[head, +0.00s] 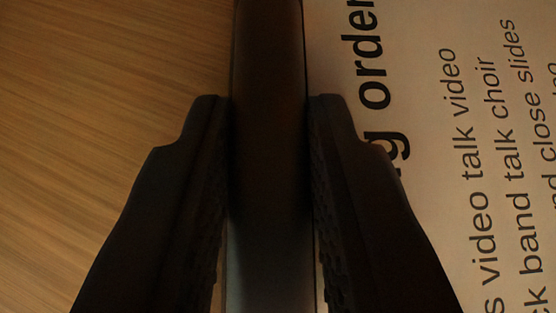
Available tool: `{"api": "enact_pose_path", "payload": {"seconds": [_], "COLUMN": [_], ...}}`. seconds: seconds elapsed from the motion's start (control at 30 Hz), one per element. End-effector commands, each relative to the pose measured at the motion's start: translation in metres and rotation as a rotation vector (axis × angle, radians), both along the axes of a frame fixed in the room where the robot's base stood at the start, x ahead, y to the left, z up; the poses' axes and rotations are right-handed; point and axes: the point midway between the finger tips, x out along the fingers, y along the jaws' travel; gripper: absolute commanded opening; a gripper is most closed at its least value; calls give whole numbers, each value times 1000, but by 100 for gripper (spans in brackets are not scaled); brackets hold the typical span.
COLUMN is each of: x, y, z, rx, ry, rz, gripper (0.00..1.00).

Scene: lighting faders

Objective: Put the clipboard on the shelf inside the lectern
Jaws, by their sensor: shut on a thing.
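My gripper (270,110) is in the head view, its two dark, ridged fingers on either side of a long dark bar (268,60). It is shut on this bar, which runs from the top edge of the picture to the bottom and is greyer and smoother near the bottom. I cannot tell whether the bar is part of the clipboard. To the right is a pale printed sheet (425,110) with large black text turned on its side, partly hidden by the right finger. Neither the lectern nor its shelf can be made out for certain.
A plain wood-grained surface (90,120) fills the left side and looks clear. The printed sheet covers the right side. The light is dim and warm. The bar hides the border between wood and sheet.

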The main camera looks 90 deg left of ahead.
Motion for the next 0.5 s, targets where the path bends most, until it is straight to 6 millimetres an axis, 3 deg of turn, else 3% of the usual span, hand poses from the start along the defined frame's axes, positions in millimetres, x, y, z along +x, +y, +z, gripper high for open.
{"api": "enact_pose_path", "payload": {"seconds": [0.23, 0.27, 0.3, 0.33, 0.5], "x": [0, 0, 0, 0, 0], "y": [0, 0, 0, 0, 0], "z": [1, 0, 0, 0, 0], "rx": [-1, -1, -1, -1, -1], "ry": [0, 0, 0, 0, 0], "rz": [0, 0, 0, 0, 0], "gripper": [0, 25, 36, 42, 42]}}
